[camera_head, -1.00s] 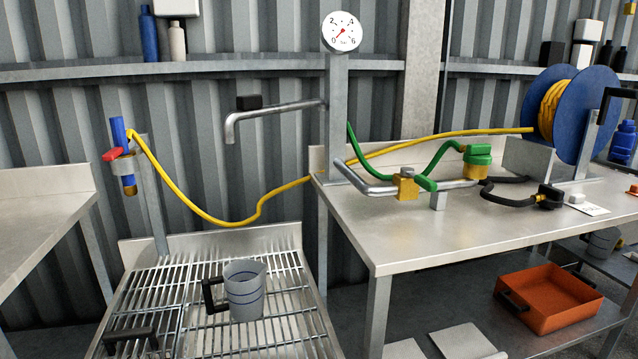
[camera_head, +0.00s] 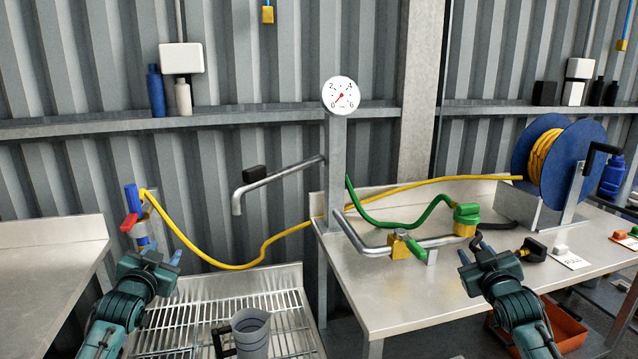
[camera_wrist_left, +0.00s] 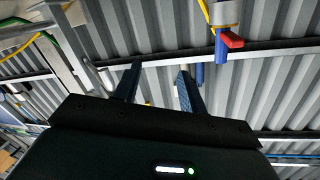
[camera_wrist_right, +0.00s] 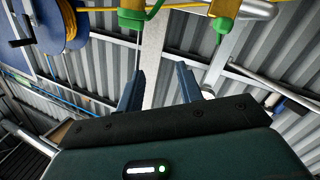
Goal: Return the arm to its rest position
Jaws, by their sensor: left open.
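My left gripper (camera_head: 161,254) is raised at the lower left of the head view, just below the blue spray nozzle with a red lever (camera_head: 136,218). In the left wrist view its two fingers (camera_wrist_left: 157,80) stand apart with nothing between them. My right gripper (camera_head: 473,252) is raised in front of the steel table, below the green and yellow coupling (camera_head: 465,217). In the right wrist view its fingers (camera_wrist_right: 158,85) are apart and empty. Both grippers point forward and up.
A grey jug (camera_head: 252,332) stands on the slatted drain rack (camera_head: 195,290). A swing spout (camera_head: 270,186) and pressure gauge (camera_head: 341,95) rise at the centre. A yellow hose (camera_head: 235,266) runs to the blue reel (camera_head: 575,165). An orange bin (camera_head: 565,332) is under the table.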

